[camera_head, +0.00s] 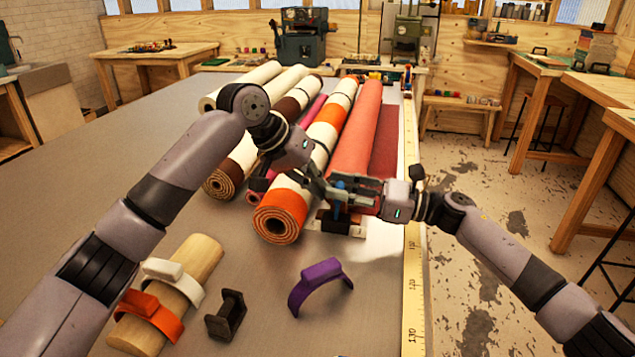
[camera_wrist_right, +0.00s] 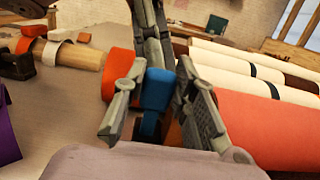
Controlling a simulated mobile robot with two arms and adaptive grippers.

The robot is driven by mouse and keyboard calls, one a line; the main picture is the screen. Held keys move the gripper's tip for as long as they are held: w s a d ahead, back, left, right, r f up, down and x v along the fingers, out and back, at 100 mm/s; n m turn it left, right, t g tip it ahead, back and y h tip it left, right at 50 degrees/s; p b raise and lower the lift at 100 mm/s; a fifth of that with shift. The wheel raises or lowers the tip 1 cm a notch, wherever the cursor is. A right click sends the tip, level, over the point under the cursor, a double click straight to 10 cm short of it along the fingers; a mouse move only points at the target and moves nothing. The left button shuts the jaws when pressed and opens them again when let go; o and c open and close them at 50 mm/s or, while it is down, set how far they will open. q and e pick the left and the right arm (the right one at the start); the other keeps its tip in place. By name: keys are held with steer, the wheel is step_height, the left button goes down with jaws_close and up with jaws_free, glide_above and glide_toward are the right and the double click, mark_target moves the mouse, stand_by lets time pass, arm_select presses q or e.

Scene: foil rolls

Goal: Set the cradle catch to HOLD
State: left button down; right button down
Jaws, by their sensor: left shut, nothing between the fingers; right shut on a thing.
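The catch's blue lever (camera_head: 341,186) stands up from a dark cradle block (camera_head: 336,224) at the near end of the coral roll (camera_head: 355,130). My right gripper (camera_head: 347,192) is shut on the blue lever; in the right wrist view the lever (camera_wrist_right: 156,88) sits between its two fingers. My left gripper (camera_head: 322,188) is shut and empty, close beside the lever on its left; its fingers also show behind the lever in the right wrist view (camera_wrist_right: 150,40). Any HOLD mark is too small or hidden to read.
An orange-and-cream roll (camera_head: 280,215) lies just left of the cradle, with several more rolls beyond. A purple clip (camera_head: 318,283), a dark spool-like stand (camera_head: 226,315) and a wooden cylinder (camera_head: 200,258) with clips lie nearer. A yellow ruler (camera_head: 412,290) runs along the table's right edge.

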arm_select(q)
steer(key=shift+s+d, duration=0.15)
steer(key=shift+d, duration=0.45)
steer(key=shift+s+d+r, duration=0.1)
arm_select(e)
steer(key=shift+a, duration=0.15)
arm_select(q)
steer(key=shift+d, duration=0.15)
arm_select(e)
steer(key=c, duration=1.7)
jaws_free()
arm_select(q)
steer(key=shift+d, duration=0.2)
arm_select(e)
steer(key=o, duration=0.4)
arm_select(q)
steer(key=shift+a, duration=0.15)
arm_select(e)
steer(key=shift+s, duration=0.1)
arm_select(q)
steer(key=shift+a, duration=0.1)
